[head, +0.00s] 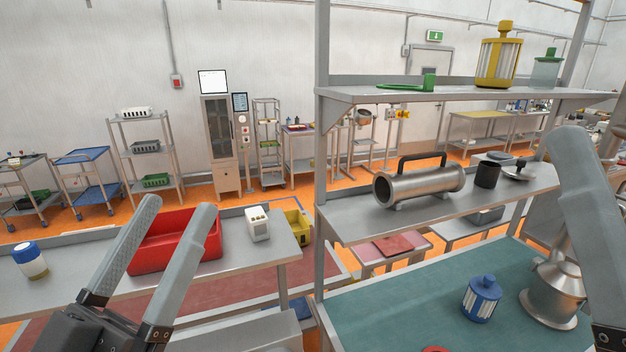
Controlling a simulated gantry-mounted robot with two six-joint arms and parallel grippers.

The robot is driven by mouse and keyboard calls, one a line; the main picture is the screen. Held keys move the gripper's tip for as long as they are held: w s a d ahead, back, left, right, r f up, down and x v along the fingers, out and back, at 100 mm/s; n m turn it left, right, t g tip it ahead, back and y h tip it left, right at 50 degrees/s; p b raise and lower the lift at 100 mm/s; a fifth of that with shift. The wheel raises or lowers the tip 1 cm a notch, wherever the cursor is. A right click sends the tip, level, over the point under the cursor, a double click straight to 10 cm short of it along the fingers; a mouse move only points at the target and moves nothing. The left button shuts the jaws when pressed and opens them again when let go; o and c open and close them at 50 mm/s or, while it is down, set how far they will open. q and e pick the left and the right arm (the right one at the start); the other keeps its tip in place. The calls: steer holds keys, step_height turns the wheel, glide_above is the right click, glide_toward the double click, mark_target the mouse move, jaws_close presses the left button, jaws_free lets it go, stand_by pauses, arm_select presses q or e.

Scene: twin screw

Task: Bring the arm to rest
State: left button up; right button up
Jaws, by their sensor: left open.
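My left gripper (178,207) is in the lower left of the head view. Its two grey fingers point up and stand wide apart with nothing between them. They overlap the red bin (190,258) in the picture; I see no contact. One grey finger of my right gripper (585,200) shows at the right edge, in front of the shelf unit. Its other finger is out of view or not distinguishable, so its opening is hidden.
A white-and-blue jar (30,261) and a white box (257,223) stand on the left bench. A steel cylinder with a black handle (420,184) lies on the middle shelf. A blue canister (481,299) and a steel vessel (550,297) stand on the green mat (390,325).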

arm_select(q)
steer(key=s+a+r+t+y, duration=0.3)
steer(key=s+r+t, duration=0.1)
steer(key=s+r, duration=0.45)
step_height(320, 180, up, 13)
steer(key=w+a+n+y+p, duration=0.1)
steer(key=y+p, duration=0.1)
steer(key=p, duration=1.1)
steer(key=shift+a+y, duration=0.25)
steer(key=shift+y, duration=0.15)
steer(key=shift+w+n, duration=0.1)
steer(key=shift+n, duration=0.2)
